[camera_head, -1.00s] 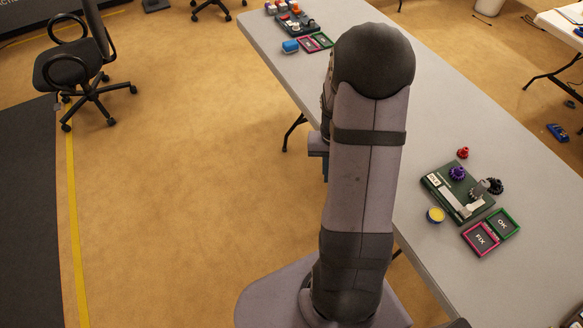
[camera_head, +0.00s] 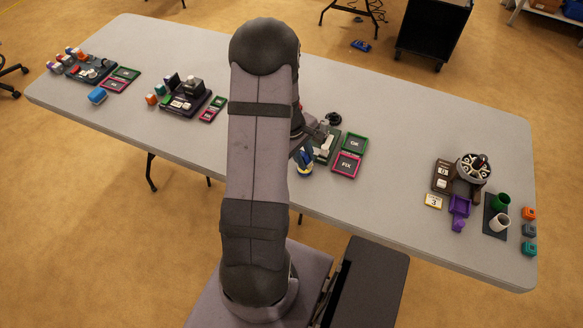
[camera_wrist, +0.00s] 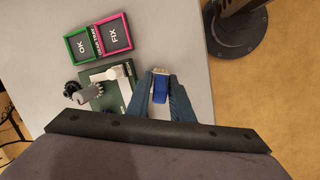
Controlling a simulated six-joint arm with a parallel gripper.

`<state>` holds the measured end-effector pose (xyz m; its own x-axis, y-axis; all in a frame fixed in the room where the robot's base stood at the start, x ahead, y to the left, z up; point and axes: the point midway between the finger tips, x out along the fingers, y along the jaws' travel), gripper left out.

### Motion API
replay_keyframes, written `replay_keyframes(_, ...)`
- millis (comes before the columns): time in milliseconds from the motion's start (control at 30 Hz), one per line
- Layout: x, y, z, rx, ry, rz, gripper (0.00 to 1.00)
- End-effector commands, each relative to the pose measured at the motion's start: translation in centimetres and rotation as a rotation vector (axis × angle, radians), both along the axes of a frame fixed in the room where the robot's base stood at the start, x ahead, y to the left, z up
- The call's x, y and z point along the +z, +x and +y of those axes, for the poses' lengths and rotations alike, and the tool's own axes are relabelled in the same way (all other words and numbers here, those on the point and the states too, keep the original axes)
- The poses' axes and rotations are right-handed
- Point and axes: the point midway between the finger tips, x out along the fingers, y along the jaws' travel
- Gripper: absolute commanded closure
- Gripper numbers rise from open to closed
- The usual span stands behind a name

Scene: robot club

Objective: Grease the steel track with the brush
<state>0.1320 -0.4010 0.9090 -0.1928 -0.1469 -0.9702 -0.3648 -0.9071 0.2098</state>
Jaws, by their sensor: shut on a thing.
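The steel track (camera_wrist: 104,74) is a pale metal strip on a dark green board (camera_wrist: 115,97), left of my gripper in the wrist view. My gripper (camera_wrist: 162,80) is shut around a blue piece with a pale end, which looks like the brush (camera_wrist: 160,91). Contact with the track is not visible.
A green OK tray (camera_head: 355,142) and a pink FIX tray (camera_head: 346,165) lie right of the board. Dark gears (camera_wrist: 71,88) and a grey cylinder (camera_wrist: 88,94) stand at its far end. The grey table (camera_head: 400,130) is clear between the trays and the right-hand station.

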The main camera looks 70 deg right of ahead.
Motion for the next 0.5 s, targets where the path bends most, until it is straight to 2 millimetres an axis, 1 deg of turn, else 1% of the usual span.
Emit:
replay_keyframes(33, 0.2, 0.2, -0.9, 0.069, -0.007, 0.007, 1.00)
replay_keyframes(100, 0.3, 0.6, -1.9, 0.181, -0.017, 0.018, 1.00)
replay_keyframes(200, 0.5, 1.5, -2.8, 0.338, -0.040, 0.038, 1.00)
replay_keyframes(300, 0.5, 1.8, -3.0, 0.379, -0.056, 0.052, 1.00)
replay_keyframes(500, 0.5, 1.8, -2.9, 0.399, -0.074, 0.067, 1.00)
